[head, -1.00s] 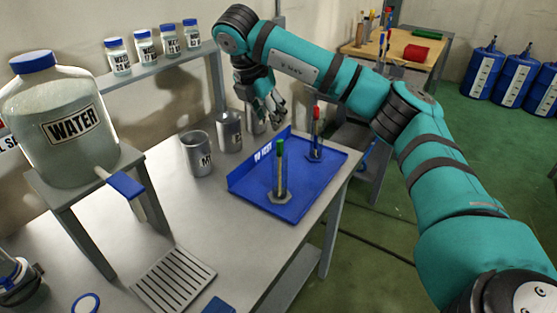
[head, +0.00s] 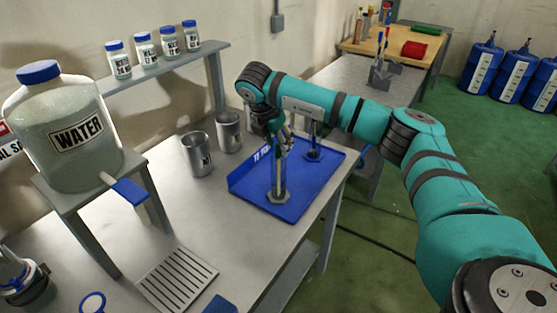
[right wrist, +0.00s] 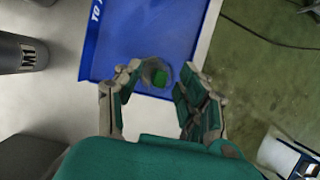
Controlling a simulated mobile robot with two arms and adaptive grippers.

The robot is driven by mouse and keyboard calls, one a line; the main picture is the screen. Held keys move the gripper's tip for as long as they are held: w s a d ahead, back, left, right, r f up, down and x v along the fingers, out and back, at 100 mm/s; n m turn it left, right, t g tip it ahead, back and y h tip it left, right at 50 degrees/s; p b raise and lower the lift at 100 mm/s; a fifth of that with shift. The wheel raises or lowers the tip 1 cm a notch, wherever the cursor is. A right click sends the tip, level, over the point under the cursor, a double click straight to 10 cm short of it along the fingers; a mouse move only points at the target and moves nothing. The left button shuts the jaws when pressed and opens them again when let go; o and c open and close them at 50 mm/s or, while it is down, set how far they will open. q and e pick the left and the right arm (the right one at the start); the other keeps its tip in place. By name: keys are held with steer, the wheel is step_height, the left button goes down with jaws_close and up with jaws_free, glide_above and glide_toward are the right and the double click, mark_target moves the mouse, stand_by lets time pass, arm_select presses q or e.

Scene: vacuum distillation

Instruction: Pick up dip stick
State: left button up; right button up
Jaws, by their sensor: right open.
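The gripper is open and empty. A second holder (head: 313,155) stands farther back on the tray; my arm hides its top. My left gripper is not in view.
Two metal cups (head: 197,155) stand left of the tray. A large water jug (head: 65,125) is on a stand at the left. Labelled bottles (head: 146,48) line a shelf behind. The table (head: 135,215) is clear between tray and drain grate (head: 177,279).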

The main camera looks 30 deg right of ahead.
steer(key=shift+c, duration=0.5)
jaws_close()
steer(key=shift+r, duration=0.2)
steer(key=shift+r+b, duration=0.35)
steer(key=shift+r, duration=0.3)
step_height(320, 180, up, 16)
steer(key=b, duration=0.1)
steer(key=shift+r+b, duration=0.25)
steer(key=shift+b, duration=0.1)
